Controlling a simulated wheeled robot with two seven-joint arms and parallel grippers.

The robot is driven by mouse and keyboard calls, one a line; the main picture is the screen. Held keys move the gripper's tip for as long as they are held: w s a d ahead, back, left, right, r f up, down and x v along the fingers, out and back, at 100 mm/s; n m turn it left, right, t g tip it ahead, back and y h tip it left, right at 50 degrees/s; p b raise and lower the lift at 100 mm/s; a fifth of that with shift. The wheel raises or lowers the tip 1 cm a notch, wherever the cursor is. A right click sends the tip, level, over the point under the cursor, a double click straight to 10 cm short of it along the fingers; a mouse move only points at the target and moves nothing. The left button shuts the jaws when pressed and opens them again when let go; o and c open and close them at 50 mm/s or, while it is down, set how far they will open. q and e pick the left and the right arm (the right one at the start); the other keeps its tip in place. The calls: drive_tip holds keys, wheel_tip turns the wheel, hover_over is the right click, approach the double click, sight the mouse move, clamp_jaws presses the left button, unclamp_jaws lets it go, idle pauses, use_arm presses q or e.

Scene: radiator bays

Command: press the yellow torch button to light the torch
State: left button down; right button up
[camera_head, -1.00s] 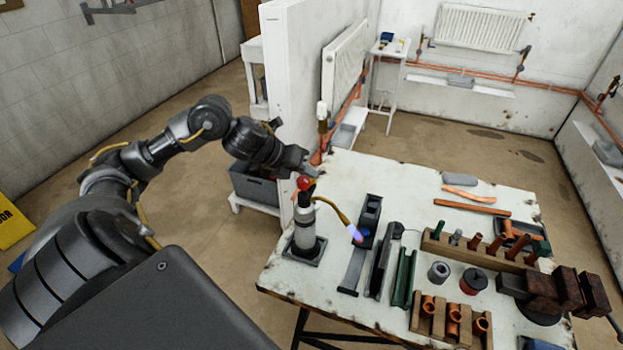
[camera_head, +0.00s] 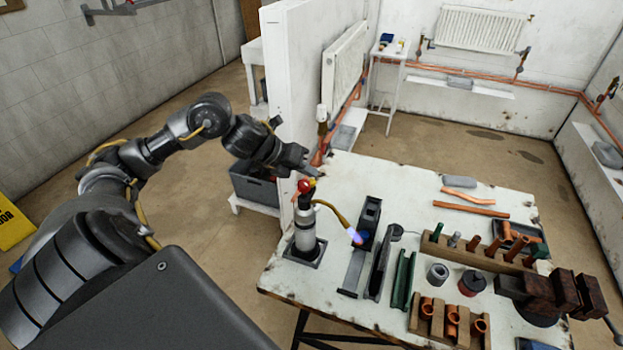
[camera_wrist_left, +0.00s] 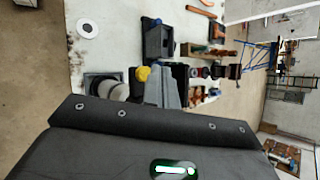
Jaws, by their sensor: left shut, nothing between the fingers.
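The torch (camera_head: 305,238) stands upright in a dark square base at the table's near left corner. A red knob (camera_head: 304,185) tops it, and a yellow tube curves right to a nozzle with a blue-violet glow (camera_head: 355,237) at its tip. In the left wrist view a yellow round part (camera_wrist_left: 142,73) shows beside the fingers; I cannot tell if it is the button. My left gripper (camera_head: 312,170) is shut and empty, just above and slightly right of the red knob, apparently apart from it. Its grey fingers show in the left wrist view (camera_wrist_left: 163,76). My right gripper is out of view.
The white table (camera_head: 385,185) holds a wooden rack (camera_head: 470,257) with copper pieces, a green channel (camera_head: 403,280) and a vise (camera_head: 560,293). A white partition (camera_head: 298,80) stands behind the torch.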

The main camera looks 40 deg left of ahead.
use_arm(q)
wheel_tip(320, 180, up, 5)
drive_tip(key=p, duration=0.4)
idle(0.3)
idle(0.5)
drive_tip(key=shift+f, duration=0.1)
